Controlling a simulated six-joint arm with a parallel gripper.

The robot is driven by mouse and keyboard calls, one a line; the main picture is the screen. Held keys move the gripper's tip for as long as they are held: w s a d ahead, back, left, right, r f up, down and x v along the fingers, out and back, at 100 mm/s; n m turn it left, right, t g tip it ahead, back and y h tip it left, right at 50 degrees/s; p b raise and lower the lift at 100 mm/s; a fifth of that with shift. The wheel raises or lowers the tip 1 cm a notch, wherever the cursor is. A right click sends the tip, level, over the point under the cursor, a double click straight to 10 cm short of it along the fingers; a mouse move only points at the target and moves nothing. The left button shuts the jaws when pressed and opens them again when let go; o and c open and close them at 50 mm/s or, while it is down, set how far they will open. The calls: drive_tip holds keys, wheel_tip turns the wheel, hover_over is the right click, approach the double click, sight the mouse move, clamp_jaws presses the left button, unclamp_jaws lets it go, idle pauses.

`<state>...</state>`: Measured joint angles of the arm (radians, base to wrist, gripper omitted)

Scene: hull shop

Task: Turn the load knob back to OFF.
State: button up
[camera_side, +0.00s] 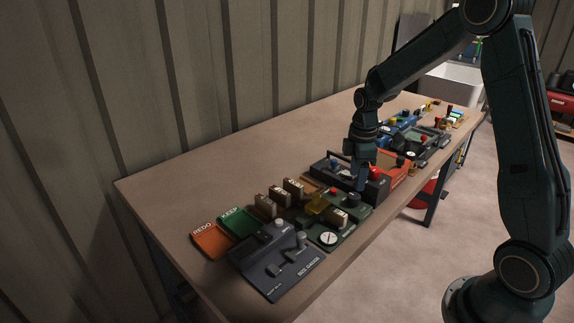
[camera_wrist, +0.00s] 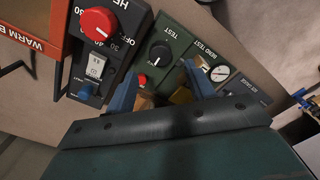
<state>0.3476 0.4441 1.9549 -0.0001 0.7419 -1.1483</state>
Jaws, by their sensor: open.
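A round black knob with a pale pointer mark (camera_wrist: 160,54) sits on the green BEND TEST panel (camera_wrist: 180,42); I take it for the load knob, though its lettering is too small to read. In the side view a dark knob (camera_side: 353,197) shows at the panel's far right end, close below my gripper (camera_side: 360,186). My gripper also shows in the wrist view (camera_wrist: 162,88), its two blue fingers apart with nothing held. The black knob lies beyond the fingertips, not between them. I cannot tell which mark its pointer meets.
Beside the knob are a red button (camera_wrist: 142,79) and a dial gauge (camera_wrist: 220,74). A dark unit with a large red knob (camera_wrist: 97,23) stands close by. A green KEEP tray (camera_side: 237,221), an orange REDO tray (camera_side: 210,241) and a grey gauge block (camera_side: 280,258) sit nearer the camera.

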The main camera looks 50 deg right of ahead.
sight(354, 195)
wheel_tip(354, 195, up, 8)
drive_tip(key=shift+f, duration=0.25)
idle(0.4)
drive_tip(key=s+a+r+m+t, duration=0.3)
drive_tip(key=s+a+r+m, duration=0.2)
drive_tip(key=s+a+r, duration=0.45)
drive_tip(key=s+a+m+t, duration=0.2)
drive_tip(key=s+a+m, duration=0.2)
drive_tip(key=s, duration=0.8)
drive_tip(key=shift+a+r+t, duration=0.3)
drive_tip(key=shift+a+r, duration=0.05)
drive_tip(key=shift+w, duration=0.1)
drive_tip(key=shift+c, duration=0.2)
